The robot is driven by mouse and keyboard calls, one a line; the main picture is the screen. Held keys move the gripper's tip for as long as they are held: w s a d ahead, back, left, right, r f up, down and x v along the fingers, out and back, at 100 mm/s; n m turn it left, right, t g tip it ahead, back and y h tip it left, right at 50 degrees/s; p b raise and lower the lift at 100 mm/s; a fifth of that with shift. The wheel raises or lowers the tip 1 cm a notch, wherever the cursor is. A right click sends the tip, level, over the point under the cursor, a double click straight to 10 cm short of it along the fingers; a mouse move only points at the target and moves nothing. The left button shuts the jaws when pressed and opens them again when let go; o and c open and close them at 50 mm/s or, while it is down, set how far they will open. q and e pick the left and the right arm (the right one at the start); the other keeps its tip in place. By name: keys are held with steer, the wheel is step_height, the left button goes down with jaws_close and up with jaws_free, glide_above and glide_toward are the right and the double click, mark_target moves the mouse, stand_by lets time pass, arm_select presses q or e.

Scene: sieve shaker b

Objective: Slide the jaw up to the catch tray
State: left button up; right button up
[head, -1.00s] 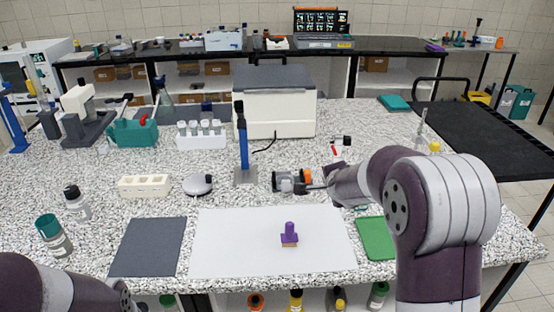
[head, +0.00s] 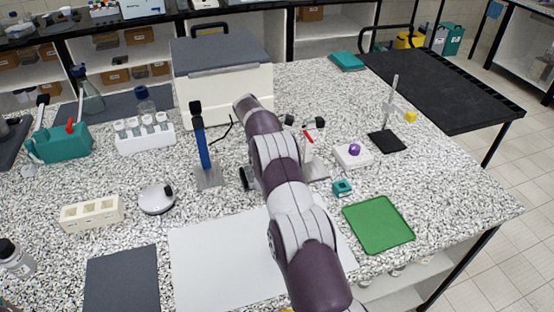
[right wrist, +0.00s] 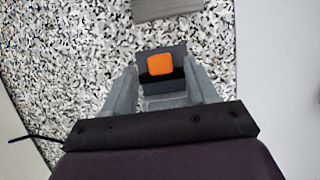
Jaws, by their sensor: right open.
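In the right wrist view a dark grey block (right wrist: 143,62) with an orange square (right wrist: 160,65) on it lies between the tips of my right gripper (right wrist: 161,80). It may be part of the catch tray; I cannot tell which part is the jaw. The fingers stand apart on either side of it, and I see no clear grip. In the head view a dark part (head: 246,178) shows just left of my right arm, beside the blue post (head: 203,150). My left gripper is out of view.
A green tray (head: 378,224), a small teal piece (head: 342,187) and a white block (head: 366,158) with a purple knob stand right of my arm. A red-handled stand (head: 309,152) is close behind it. A white sheet (head: 215,260) lies in front, partly covered by my arm.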

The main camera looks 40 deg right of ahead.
steer(key=x, duration=0.2)
steer(key=shift+d+f, duration=0.15)
steer(key=shift+f, duration=0.2)
steer(key=shift+s+d+f+p, duration=0.15)
steer(key=shift+d+f+p, duration=0.05)
steer(key=shift+f+p, duration=0.15)
